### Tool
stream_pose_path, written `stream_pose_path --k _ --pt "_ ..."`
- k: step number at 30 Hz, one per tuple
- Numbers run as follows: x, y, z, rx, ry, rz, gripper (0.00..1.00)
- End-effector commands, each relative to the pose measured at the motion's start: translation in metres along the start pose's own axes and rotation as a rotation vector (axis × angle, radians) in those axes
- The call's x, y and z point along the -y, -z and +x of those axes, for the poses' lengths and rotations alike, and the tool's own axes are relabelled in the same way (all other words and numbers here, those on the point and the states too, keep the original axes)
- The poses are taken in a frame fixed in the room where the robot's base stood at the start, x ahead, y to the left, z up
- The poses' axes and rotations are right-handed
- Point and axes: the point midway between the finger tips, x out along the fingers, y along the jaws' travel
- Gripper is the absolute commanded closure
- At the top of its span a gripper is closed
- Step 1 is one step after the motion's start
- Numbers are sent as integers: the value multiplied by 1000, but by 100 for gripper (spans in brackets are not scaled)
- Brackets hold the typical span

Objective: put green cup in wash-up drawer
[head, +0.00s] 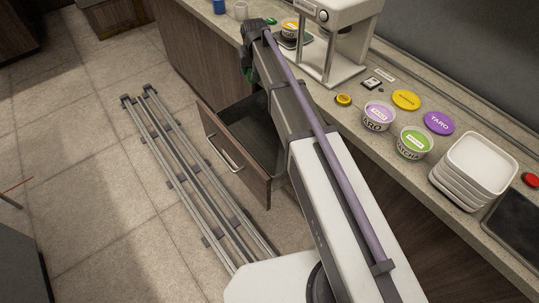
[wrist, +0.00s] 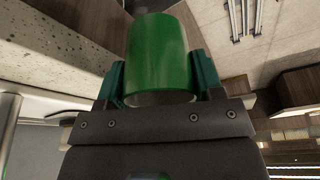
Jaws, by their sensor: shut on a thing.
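The green cup (wrist: 157,50) is between the two green fingers of my gripper (wrist: 158,80) in the wrist view, which are shut on it. In the head view my gripper (head: 248,66) is at the far end of my arm, by the counter's front edge; only a little green shows there and the cup is mostly hidden. An open drawer (head: 226,160) with a wood front and a light bar handle sticks out below the counter. Its visible inside looks dark and empty, and my arm covers part of it. My gripper is beyond the drawer, toward the picture's top.
The counter holds a white machine (head: 338,45), tubs labelled taro (head: 377,117) and matcha (head: 413,144), round lids (head: 405,100), and stacked white trays (head: 470,170). A blue cup (head: 219,6) and a pale cup (head: 241,10) stand at the far end. Floor rails (head: 185,165) run left of the drawer.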

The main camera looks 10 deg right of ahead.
Motion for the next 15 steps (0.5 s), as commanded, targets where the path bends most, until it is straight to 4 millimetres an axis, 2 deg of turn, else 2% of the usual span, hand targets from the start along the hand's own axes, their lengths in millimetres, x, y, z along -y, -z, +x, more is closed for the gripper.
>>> stream_pose_path --k 1,12,15 --pt "-2 -20 36 0 0 1 69" --pt "-18 -98 149 0 1 -2 69" --pt "-24 -116 173 0 3 -7 69"
